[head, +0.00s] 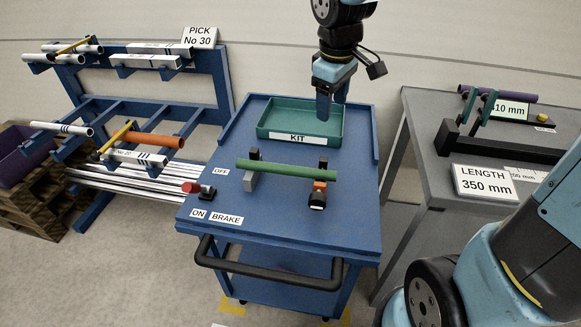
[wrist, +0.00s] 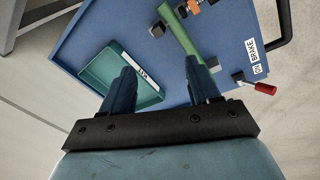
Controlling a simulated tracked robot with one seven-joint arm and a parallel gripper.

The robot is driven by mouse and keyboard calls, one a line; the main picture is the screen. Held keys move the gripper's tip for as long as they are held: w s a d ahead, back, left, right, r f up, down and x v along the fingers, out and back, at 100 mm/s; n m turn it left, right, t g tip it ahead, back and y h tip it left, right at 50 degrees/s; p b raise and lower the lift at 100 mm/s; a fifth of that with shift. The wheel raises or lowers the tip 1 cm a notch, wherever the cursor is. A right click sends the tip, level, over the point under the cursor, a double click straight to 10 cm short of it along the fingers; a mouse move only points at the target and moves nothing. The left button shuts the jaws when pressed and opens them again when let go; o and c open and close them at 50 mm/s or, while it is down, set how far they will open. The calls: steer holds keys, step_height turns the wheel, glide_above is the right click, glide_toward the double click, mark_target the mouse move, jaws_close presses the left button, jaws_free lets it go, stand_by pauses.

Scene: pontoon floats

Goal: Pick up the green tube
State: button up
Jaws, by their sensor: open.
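The green tube (head: 286,169) lies across the blue cart top, resting on small supports near its two ends. My gripper (head: 331,106) is in the head view above the far part of the cart, in front of the KIT tray, pointing down. In the wrist view my gripper (wrist: 160,82) has its two fingers apart with nothing between them. The green tube (wrist: 181,32) runs behind the right finger in that view, and one end is hidden. I cannot tell whether finger and tube touch.
The teal tray (head: 263,133) labelled KIT stands at the back of the cart (head: 260,222). A red brake handle (head: 191,188) is at the cart's left. A rack (head: 222,75) with several tubes stands left; a grey table (head: 425,120) with a purple tube (head: 497,93) stands right.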

steer(key=w+a+f+n+g, duration=0.2)
steer(key=a+f+n, duration=0.3)
steer(key=a+f, duration=0.4)
glide_above(285, 166)
step_height(285, 166, down, 6)
steer(key=shift+s+a+f, duration=0.1)
steer(key=shift+f, duration=3.15)
jaws_close()
